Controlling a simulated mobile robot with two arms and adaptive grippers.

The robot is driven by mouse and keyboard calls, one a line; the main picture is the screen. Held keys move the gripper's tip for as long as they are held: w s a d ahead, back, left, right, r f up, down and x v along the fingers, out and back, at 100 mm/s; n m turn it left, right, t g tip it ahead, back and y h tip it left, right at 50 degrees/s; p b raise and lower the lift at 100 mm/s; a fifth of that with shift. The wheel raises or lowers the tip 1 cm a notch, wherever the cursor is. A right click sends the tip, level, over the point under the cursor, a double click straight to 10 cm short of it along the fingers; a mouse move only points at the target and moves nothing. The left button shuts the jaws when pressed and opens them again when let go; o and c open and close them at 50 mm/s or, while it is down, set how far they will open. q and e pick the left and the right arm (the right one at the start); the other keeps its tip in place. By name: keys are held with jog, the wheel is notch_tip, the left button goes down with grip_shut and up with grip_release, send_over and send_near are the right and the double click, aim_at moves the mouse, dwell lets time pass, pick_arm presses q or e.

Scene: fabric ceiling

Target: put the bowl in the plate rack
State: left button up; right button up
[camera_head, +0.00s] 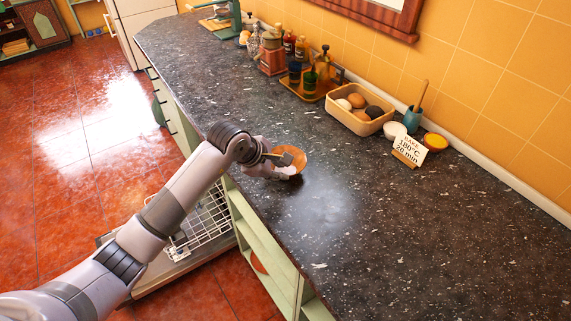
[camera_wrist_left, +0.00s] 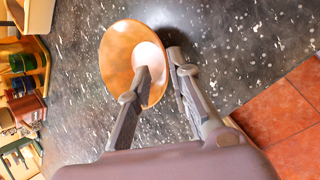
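The orange bowl (camera_head: 295,157), with a paler inside bottom, is at the front edge of the dark counter. It also shows in the left wrist view (camera_wrist_left: 118,65). My left gripper (camera_head: 282,163) is at the bowl, its fingers (camera_wrist_left: 158,66) apart on either side of the near rim. One finger is over the bowl's inside and the other is outside the rim, with a gap showing. I cannot tell whether the bowl rests fully on the counter. The white wire plate rack (camera_head: 203,222) is in the open dishwasher below the counter, partly hidden by my left arm. My right gripper is not in view.
The counter (camera_head: 400,240) is clear to the right of the bowl. A box of eggs (camera_head: 358,108), a sign card (camera_head: 409,150), a small yellow bowl (camera_head: 435,142) and a tray of bottles (camera_head: 308,88) stand along the wall. Open green shelves (camera_head: 262,245) are beside the rack.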

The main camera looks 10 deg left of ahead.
pick_arm(q)
jog(key=p+x, duration=0.2)
jog(key=x, duration=0.2)
jog(key=shift+f, duration=0.2)
jog(key=shift+w+f, duration=0.2)
jog(key=shift+f, duration=0.1)
grip_shut()
jog(key=shift+r, duration=0.1)
